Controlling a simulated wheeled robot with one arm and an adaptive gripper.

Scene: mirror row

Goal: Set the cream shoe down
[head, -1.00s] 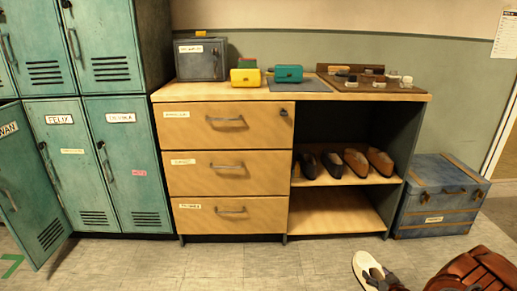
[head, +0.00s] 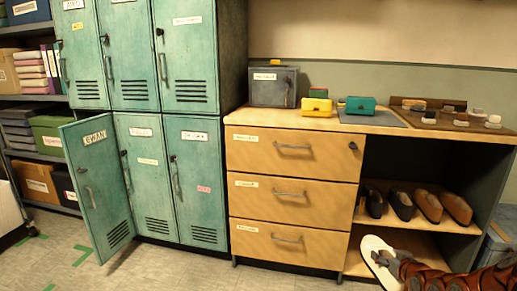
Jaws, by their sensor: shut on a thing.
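The cream shoe (head: 374,250) shows at the lower right of the head view, pale and seen with its long side slanting down to the right. My gripper (head: 388,261) is shut on it and holds it in front of the drawer cabinet's shelf side. The gripper hides part of the shoe. My reddish-brown arm comes in from the bottom right corner. From this view I cannot tell how high the shoe is above the floor.
Two pairs of dark and brown shoes (head: 427,206) stand on the cabinet's upper shelf (head: 460,226). The drawer cabinet (head: 290,150) stands beside teal lockers. One locker door (head: 97,190) hangs open. The floor (head: 150,272) in front of the lockers is clear. A blue trunk (head: 497,245) is at the right edge.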

